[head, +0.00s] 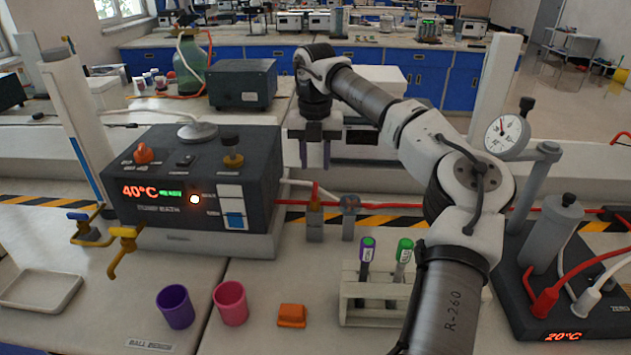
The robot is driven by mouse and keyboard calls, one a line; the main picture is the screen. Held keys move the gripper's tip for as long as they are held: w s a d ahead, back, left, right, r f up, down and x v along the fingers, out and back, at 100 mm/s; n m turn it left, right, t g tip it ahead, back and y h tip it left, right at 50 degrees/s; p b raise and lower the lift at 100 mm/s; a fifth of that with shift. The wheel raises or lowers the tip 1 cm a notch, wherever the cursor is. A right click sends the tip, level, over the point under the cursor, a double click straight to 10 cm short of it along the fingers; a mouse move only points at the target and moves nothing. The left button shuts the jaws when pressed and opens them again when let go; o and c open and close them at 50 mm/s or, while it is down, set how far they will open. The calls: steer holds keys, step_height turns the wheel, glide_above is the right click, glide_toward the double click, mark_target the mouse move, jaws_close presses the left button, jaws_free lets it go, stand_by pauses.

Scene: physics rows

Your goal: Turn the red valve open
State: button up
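A small valve with an upright red handle (315,192) stands on a red line at the back edge of the front bench, right of the dark bath unit. Its handle points up, across the run of the line. My gripper (315,163) points down above the valve. Its two fingers are apart with nothing between them. The fingertips look higher than the handle and apart from it, though the exact depth gap is hard to tell.
The dark bath unit (190,178) reading 40°C stands close at left. A purple cup (174,307), pink cup (230,302), orange block (291,315) and tube rack (362,308) stand in front. A gauge (507,134) is at right.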

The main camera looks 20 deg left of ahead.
mark_target(315, 188)
step_height(315, 188, down, 7)
steer(key=shift+r+p, duration=0.1)
steer(key=shift+p, duration=0.4)
jaws_close()
